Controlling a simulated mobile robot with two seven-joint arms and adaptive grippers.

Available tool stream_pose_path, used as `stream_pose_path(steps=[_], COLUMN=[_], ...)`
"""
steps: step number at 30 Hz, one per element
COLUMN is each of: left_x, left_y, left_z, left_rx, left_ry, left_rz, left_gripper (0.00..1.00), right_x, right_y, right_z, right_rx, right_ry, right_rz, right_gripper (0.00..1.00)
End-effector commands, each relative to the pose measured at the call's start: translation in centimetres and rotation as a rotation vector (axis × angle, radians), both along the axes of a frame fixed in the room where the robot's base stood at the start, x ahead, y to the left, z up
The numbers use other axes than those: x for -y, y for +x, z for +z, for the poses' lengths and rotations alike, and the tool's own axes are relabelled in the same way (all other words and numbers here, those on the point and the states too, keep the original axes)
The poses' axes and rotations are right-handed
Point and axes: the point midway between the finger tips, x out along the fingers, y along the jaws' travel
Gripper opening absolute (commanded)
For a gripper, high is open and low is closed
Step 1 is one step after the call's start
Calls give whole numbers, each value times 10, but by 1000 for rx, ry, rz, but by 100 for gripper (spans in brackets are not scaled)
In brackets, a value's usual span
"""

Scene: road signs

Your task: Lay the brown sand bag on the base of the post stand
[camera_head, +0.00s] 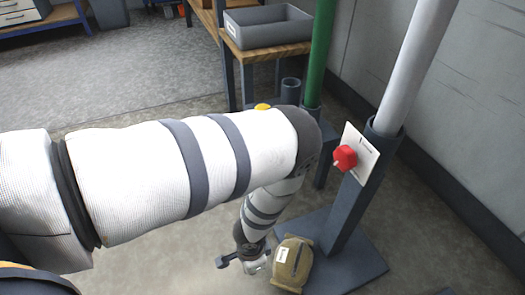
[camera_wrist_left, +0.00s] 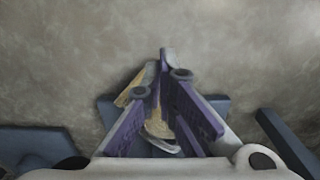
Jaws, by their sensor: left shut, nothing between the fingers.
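The brown sand bag (camera_head: 293,264) lies low at the left part of the post stand's dark blue-grey base (camera_head: 362,267). It overlaps the plate's left edge in the head view; I cannot tell how much of it rests on the plate. The stand's upright socket (camera_head: 350,215) holds a light grey post (camera_head: 420,60). My left gripper (camera_head: 256,266) is just left of the bag, pointing down, shut and empty. In the left wrist view its purple fingers (camera_wrist_left: 170,85) partly hide the tan bag (camera_wrist_left: 158,126). My right gripper is not in view.
A white plate with a red knob (camera_head: 345,158) is on the stand's socket. A green post (camera_head: 321,55) stands behind it. A wooden-topped bench (camera_head: 268,52) carries a grey bin (camera_head: 268,27). My left arm hides much of the middle floor. A wall closes the right side.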

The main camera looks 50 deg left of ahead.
Motion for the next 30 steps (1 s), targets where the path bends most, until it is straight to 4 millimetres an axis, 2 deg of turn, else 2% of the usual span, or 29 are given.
stream_pose_path(steps=[15, 18, 21, 30], left_x=[0, 8, 12, 16], left_y=[-2, 19, 30, 37], left_z=[-109, -103, -102, -99], left_rx=[-5, 2, 1, 1], left_ry=[-2, -3, -4, -3], left_rz=[1, 2, 2, 3], left_gripper=[0, 0, 0, 0], right_x=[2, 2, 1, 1], right_y=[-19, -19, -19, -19], right_z=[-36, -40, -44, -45], right_rx=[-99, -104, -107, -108], right_ry=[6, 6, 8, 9], right_rz=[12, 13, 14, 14], right_gripper=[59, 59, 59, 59])
